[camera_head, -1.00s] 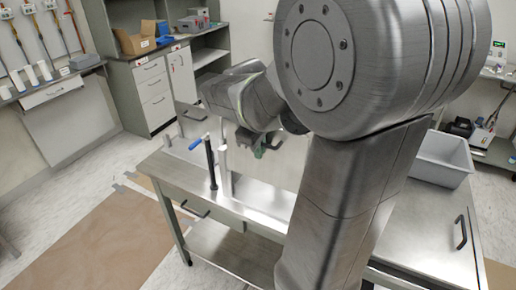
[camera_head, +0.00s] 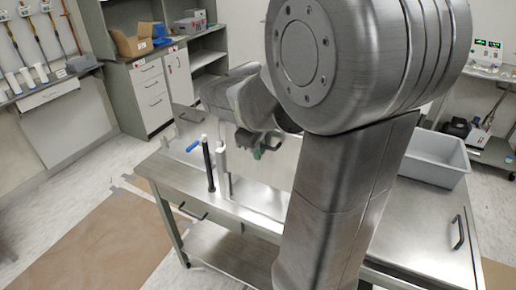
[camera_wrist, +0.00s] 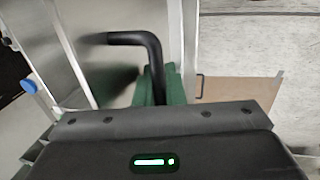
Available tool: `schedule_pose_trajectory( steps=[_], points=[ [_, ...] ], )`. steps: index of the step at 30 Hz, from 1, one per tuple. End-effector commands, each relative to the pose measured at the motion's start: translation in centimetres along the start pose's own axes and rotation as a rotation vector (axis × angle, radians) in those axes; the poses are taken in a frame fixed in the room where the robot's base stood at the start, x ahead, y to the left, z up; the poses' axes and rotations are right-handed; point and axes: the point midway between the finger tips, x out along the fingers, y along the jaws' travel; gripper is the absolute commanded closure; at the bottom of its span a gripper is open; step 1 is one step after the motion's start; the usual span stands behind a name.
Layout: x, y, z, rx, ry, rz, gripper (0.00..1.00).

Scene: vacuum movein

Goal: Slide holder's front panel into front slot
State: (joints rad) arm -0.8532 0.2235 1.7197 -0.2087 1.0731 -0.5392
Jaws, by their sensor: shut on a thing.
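My gripper (camera_head: 257,150) has green fingertips and is shut on a black bent handle, beyond the near end of the upper arm. In the wrist view the green fingertips (camera_wrist: 160,86) close around one leg of the handle (camera_wrist: 130,38). A pale flat front panel (camera_wrist: 115,18) shows behind the handle. The holder stands on the metal table, with a black post (camera_head: 208,166) and a pale upright (camera_head: 222,162) beside it. A blue lever (camera_head: 194,146) sticks out left of the posts. My arm hides part of the holder, and I cannot tell whether the panel is in the slot.
The metal table (camera_head: 400,255) carries a grey bin (camera_head: 436,160) at the right. An upright metal plate (camera_head: 186,120) with a black handle stands at the table's far left. Brown sheeting (camera_head: 95,240) covers floor at the left. Cabinets (camera_head: 150,92) stand behind.

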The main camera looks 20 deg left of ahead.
Motion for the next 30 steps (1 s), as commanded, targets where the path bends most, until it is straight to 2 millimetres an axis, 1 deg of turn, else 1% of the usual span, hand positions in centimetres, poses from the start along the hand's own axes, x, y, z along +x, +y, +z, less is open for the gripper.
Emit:
schedule_pose_trajectory(
  steps=[14,30],
  points=[
    [0.1,0.0,0.0,0.000,0.001,0.001,1.00],
    [1.5,-0.2,0.0,0.000,0.001,0.001,1.00]
  ],
)
